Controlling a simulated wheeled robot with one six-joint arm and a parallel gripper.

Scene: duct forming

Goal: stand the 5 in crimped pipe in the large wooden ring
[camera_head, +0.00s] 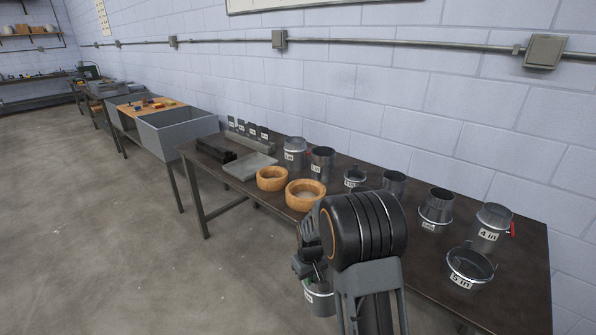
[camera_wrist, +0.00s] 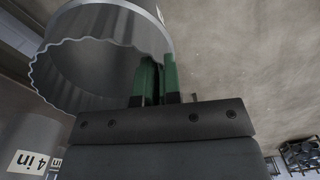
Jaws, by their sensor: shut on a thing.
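My gripper (camera_head: 312,268) is shut on the wall of a grey metal pipe (camera_head: 321,303), held beside the table's front edge, low in the head view. My arm hides part of it, and I cannot read its label for sure. In the wrist view the green fingers (camera_wrist: 155,78) grip the wall of this pipe (camera_wrist: 75,70), whose wavy crimped rim shows at the left. The large wooden ring (camera_head: 291,199) lies on the table, left of and beyond my gripper. It looks empty and apart from the pipe. A smaller wooden ring (camera_head: 263,184) lies just behind it.
Several metal pipes stand on the dark table (camera_head: 225,161), including a 4 in one (camera_head: 493,221) and a low labelled one (camera_head: 468,272) at the right. A grey flat tray (camera_head: 243,172) lies left of the rings. Grey bins (camera_head: 182,137) stand farther left. The floor in front is clear.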

